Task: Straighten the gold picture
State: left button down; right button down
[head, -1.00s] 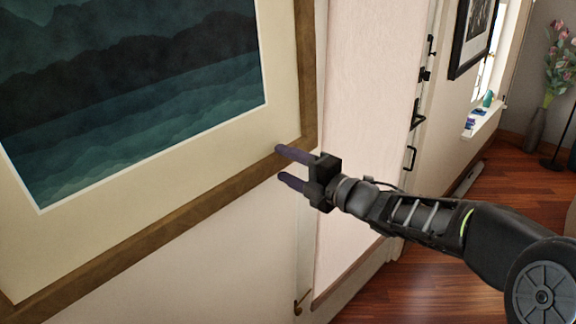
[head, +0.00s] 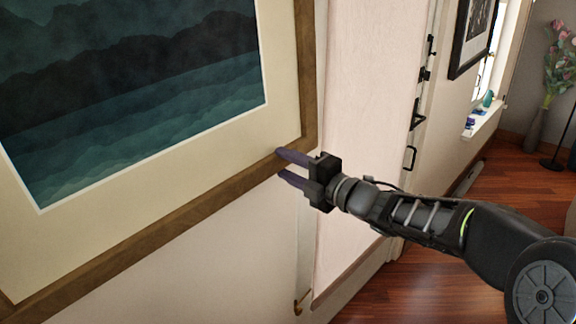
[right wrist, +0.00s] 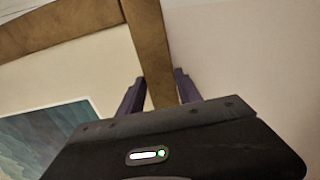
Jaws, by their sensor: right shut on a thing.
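The gold picture (head: 215,192) hangs on the pale wall at the left of the head view. It has a brown-gold wooden frame, a cream mat and a print of dark hills over teal bands. Its top and left side are out of view, and I cannot tell its tilt from this angle. My right gripper (head: 281,161) is at the frame's lower right corner. In the right wrist view its purple fingers (right wrist: 158,88) lie on both sides of one frame bar (right wrist: 150,45), shut on it. My left gripper is not in view.
A pale panel (head: 365,110) and a door edge with dark handles (head: 410,158) are right of the picture. Farther back are a black-framed picture (head: 473,38), a window sill (head: 482,120) and a vase of flowers (head: 552,75). Wooden floor (head: 505,180) lies open at right.

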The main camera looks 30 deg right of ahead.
aim_at(255, 186)
jog(key=shift+a+f, duration=0.15)
jog(key=shift+m, duration=0.6)
jog(key=a+b, duration=0.2)
jog(key=s+a+f+b, duration=0.1)
jog(key=a, duration=0.1)
jog(key=s+a+f+b, duration=0.1)
jog(key=a+b, duration=0.1)
jog(key=a, duration=0.1)
jog(key=shift+s+f+b, duration=0.1)
jog(key=shift+s+b, duration=0.05)
jog(key=shift+b, duration=0.15)
jog(key=shift+a, duration=0.1)
jog(key=c, duration=0.8)
grip_release()
